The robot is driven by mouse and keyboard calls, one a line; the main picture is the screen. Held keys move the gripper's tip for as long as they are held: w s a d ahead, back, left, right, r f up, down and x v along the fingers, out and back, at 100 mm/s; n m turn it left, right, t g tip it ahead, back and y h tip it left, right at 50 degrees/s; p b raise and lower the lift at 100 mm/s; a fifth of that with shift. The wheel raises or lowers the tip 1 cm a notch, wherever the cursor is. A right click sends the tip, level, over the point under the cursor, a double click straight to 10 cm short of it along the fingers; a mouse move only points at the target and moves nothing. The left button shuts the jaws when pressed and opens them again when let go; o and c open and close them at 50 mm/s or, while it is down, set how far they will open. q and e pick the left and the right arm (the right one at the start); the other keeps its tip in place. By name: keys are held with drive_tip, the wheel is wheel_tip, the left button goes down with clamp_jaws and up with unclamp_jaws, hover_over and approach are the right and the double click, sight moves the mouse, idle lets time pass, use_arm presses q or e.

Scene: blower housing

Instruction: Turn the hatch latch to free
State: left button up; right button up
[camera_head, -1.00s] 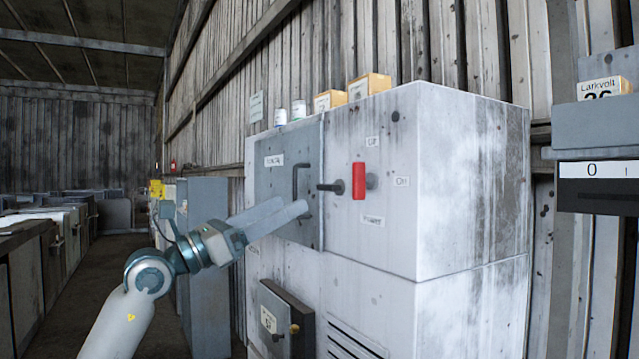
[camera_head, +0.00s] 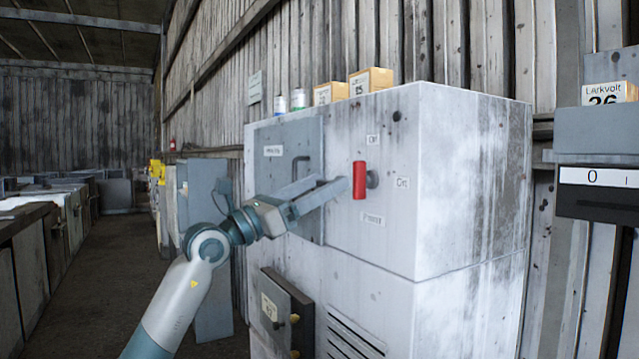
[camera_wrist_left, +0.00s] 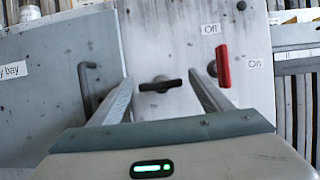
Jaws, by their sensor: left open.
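The hatch (camera_head: 275,150) is a grey panel with a bent dark handle (camera_head: 297,170) on the front of the white cabinet. The hatch latch (camera_wrist_left: 160,86) is a dark bar on a round pivot, lying about level just right of the hatch edge. In the head view the latch is hidden behind my gripper. My left gripper (camera_head: 332,182) is open in front of it. In the left wrist view its two fingers stand on either side of the latch, with gaps showing; I cannot tell how deep they reach. My right gripper is not in view.
A red switch lever (camera_head: 359,180) with Off and On labels is close to the right of my fingers. A small dark box door (camera_head: 286,312) sticks out below. Boxes (camera_head: 371,81) and cans stand on the cabinet top (camera_head: 410,88). The aisle at left is free.

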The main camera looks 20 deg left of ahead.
use_arm(q)
drive_tip(key=c, duration=1)
drive_tip(key=shift+c, duration=0.2)
